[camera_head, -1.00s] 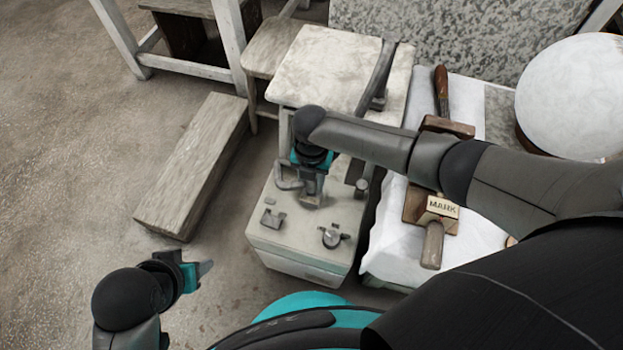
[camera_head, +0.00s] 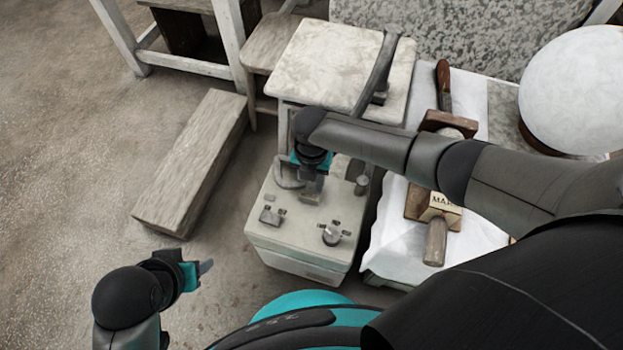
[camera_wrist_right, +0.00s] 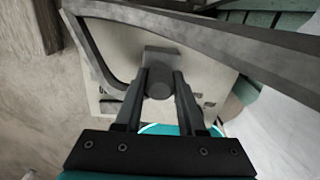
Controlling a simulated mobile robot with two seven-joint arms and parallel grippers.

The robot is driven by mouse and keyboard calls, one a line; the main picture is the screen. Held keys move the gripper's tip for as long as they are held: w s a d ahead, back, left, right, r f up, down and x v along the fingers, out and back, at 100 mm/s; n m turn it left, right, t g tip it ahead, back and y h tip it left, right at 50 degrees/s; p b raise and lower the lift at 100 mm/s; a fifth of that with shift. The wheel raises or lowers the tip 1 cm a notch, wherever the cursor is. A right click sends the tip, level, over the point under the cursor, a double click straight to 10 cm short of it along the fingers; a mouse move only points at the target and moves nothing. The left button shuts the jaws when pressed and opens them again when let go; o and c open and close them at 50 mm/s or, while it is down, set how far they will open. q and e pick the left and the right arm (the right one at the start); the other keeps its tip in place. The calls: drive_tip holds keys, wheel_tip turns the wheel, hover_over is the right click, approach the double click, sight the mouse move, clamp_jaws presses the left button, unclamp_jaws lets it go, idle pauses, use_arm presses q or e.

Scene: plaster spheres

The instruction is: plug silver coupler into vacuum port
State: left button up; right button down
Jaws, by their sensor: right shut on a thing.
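A pale box-shaped unit (camera_head: 300,255) stands on the floor at the middle of the head view, with several small metal fittings on top. I cannot tell for certain which fitting is the vacuum port. My right gripper (camera_head: 312,192) points down over the top of this unit. In the right wrist view its fingers (camera_wrist_right: 158,95) are shut on a grey metal piece with a round end, the silver coupler (camera_wrist_right: 159,86). Whether the coupler touches the unit is hidden. My left gripper (camera_head: 200,270) is at lower left, away from the unit, seen side-on.
On top of the unit are a round knob (camera_head: 331,234), a small latch-like fitting (camera_head: 271,216) and an upright metal cylinder (camera_head: 362,185). A wooden beam (camera_head: 192,165) lies to the left. A labelled wooden tool (camera_head: 435,240) and a large white sphere (camera_head: 574,92) are at right.

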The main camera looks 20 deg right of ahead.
drive_tip(key=shift+f+b, duration=0.35)
drive_tip(key=shift+f, duration=0.2)
drive_tip(key=shift+c, duration=2.1)
unclamp_jaws()
drive_tip(key=shift+r, duration=0.15)
drive_tip(key=shift+r+p, duration=1.95)
drive_tip(key=shift+p, duration=0.25)
drive_tip(key=shift+s+f, duration=0.1)
